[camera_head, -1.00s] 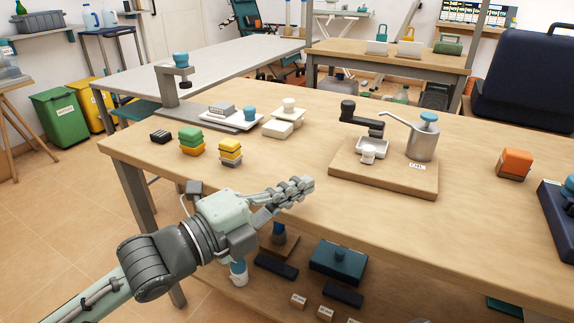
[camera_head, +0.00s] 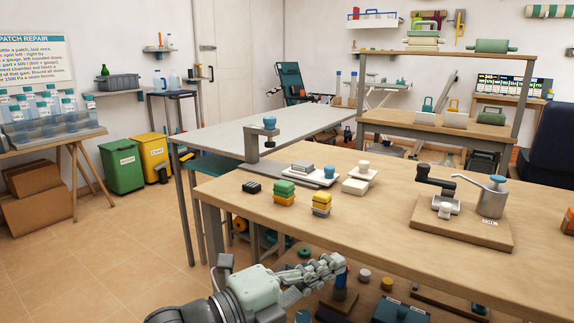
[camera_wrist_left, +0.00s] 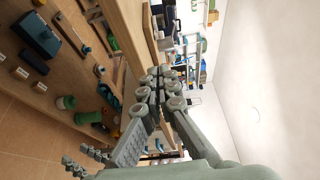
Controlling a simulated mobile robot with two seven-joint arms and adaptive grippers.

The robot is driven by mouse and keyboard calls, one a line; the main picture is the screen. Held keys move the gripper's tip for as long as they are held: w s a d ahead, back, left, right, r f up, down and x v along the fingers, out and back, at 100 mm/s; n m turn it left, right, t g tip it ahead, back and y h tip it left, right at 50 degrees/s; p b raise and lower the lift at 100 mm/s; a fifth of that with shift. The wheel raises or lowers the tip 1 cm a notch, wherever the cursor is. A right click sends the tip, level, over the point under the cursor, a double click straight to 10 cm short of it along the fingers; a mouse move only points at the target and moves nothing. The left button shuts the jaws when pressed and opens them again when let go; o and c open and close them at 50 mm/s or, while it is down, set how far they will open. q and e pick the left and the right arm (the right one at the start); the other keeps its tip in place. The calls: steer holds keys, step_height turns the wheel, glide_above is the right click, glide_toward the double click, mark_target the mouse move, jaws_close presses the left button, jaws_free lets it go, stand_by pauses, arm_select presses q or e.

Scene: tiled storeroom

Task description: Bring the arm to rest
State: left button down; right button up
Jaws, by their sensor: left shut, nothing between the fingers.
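My left gripper (camera_head: 328,267) is in the lower middle of the head view, at the front edge of the wooden workbench (camera_head: 380,226). Its fingers are shut with nothing held, and they point to the right. In the left wrist view the closed fingers (camera_wrist_left: 163,88) show in the middle, with the bench edge beside them.
A lower shelf holds several items. Open tiled floor (camera_head: 130,250) lies to the left.

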arm_select(q)
steer(key=w+a+f+n+y+p, duration=0.1)
steer(key=a+f+n+y+p, duration=0.1)
steer(key=a+f+n+y, duration=0.6)
steer(key=w+a+f+n+y+p, duration=0.1)
steer(key=a+f+n+y, duration=0.2)
steer(key=a+f+n, duration=0.9)
steer(key=s+a+f+n+g+y+p, duration=0.1)
steer(key=s+a+f+n+g+y, duration=0.1)
steer(key=s+a+f, duration=0.4)
steer(key=s+a+f+n+g+y+p, duration=0.1)
steer(key=s+a+f+n+g+y, duration=0.2)
steer(key=s+f, duration=0.7)
steer(key=s+a+n+g, duration=0.2)
steer(key=s+a, duration=0.1)
steer(key=a, duration=0.1)
steer(key=shift+s+f+n, duration=0.15)
steer(key=shift+f+n, duration=0.15)
steer(key=shift+f, duration=0.1)
arm_select(e)
steer(key=s+d+f+g, duration=0.1)
steer(key=f, duration=0.4)
steer(key=s+d+f+g, duration=0.1)
steer(key=d+f+g, duration=0.1)
steer(key=f, duration=0.4)
steer(key=shift+s+d+g, duration=0.3)
steer(key=shift+s, duration=0.1)
steer(key=shift+f, duration=0.1)
steer(key=shift+c, duration=0.2)
